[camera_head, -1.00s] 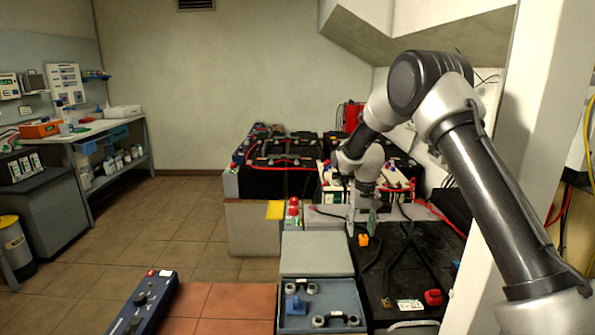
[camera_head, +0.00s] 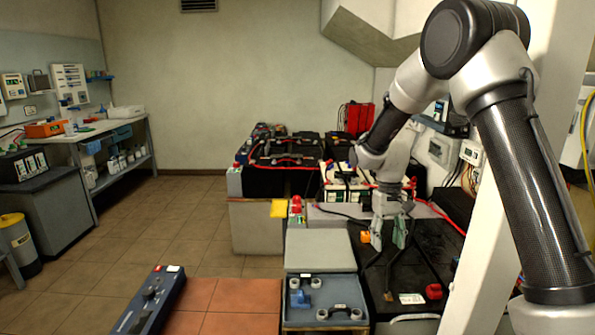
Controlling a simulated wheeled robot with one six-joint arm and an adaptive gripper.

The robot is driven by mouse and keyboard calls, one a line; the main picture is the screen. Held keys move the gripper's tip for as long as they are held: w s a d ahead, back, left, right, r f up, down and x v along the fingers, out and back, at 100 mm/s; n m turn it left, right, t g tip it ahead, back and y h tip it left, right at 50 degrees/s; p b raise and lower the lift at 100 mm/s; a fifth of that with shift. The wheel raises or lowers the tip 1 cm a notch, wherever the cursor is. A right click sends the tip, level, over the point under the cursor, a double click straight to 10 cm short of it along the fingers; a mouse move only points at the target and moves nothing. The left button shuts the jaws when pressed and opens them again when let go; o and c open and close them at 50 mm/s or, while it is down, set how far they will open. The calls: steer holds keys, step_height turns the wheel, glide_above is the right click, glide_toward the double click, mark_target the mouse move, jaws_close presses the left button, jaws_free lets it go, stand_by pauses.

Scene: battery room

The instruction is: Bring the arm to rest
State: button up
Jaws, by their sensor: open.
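My gripper (camera_head: 389,234) hangs fingers-down at the end of my arm, above the black worktop (camera_head: 408,268) on the right. Its two fingers are apart and nothing shows between them. My arm arches up at the right of the view and comes down to the gripper. Black cables (camera_head: 400,262) lie on the worktop below and behind the fingers. I cannot tell whether the fingertips touch anything.
A blue-grey case (camera_head: 320,301) with its lid open stands left of the worktop. A red knob (camera_head: 433,291) sits at the worktop's right. Large black batteries (camera_head: 277,180) with red cables stand behind. A white pillar (camera_head: 483,270) is at right.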

steer(key=s+d+r+t, duration=0.3)
steer(key=s+d+r, duration=0.2)
steer(key=s+r, duration=0.5)
steer(key=s+d+r+m+t, duration=0.1)
steer(key=s+d+r+t, duration=0.2)
steer(key=s+d+r, duration=0.3)
steer(key=shift+s+r, duration=2.7)
steer(key=shift+s, duration=3.95)
